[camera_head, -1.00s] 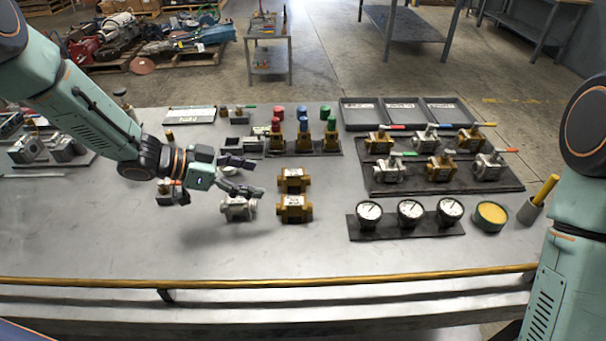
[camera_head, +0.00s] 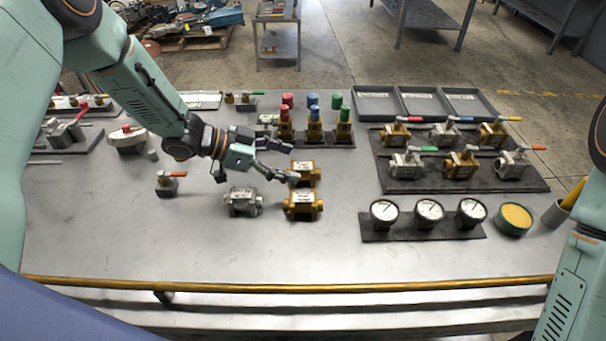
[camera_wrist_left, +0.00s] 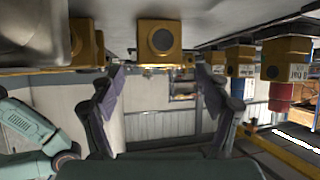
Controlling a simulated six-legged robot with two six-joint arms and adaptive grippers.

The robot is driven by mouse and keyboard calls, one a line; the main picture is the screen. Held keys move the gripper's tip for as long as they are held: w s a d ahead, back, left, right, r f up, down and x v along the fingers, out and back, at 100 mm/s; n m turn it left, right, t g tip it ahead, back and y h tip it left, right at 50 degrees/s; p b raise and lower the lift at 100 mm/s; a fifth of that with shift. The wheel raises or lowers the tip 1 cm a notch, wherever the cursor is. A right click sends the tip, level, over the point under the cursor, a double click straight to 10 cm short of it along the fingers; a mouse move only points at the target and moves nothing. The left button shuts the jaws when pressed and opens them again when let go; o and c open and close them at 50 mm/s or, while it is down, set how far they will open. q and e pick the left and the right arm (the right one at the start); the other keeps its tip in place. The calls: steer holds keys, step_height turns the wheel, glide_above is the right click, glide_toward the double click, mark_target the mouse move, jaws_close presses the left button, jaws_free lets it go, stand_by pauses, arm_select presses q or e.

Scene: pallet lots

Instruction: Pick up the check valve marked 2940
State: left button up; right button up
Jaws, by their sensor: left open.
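Two brass check valves stand mid-table, a rear one (camera_head: 305,172) and a front one (camera_head: 303,205). A silver-grey check valve (camera_head: 243,201) stands left of the front one. Their white labels are too small to read, so I cannot tell which is 2940. My left gripper (camera_head: 292,161) is open and empty, its fingertips just left of and partly over the rear brass valve. In the left wrist view, which looks upside down, a brass valve body (camera_wrist_left: 160,42) lies ahead, centred between the spread fingers (camera_wrist_left: 163,77). My right gripper is out of view.
Red, blue and green capped valves (camera_head: 314,132) stand behind. A rack of lever valves (camera_head: 458,170), three grey trays (camera_head: 400,101) and a gauge stand (camera_head: 425,228) are to the right. A red-handled valve (camera_head: 170,183) stands left. The front table area is clear.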

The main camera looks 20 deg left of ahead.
arm_select(q)
steer(key=shift+d+f, duration=0.2)
steer(key=shift+d, duration=0.8)
steer(key=shift+w+a+f, duration=0.15)
steer(key=shift+w+a, duration=0.1)
steer(key=shift+w+f, duration=0.1)
steer(key=shift+c, duration=0.7)
steer(key=shift+s+d+r, duration=0.2)
steer(key=shift+s, duration=0.05)
steer(key=c, duration=0.6)
steer(key=shift+w+a+f, duration=0.15)
steer(key=c, duration=0.5)
jaws_close()
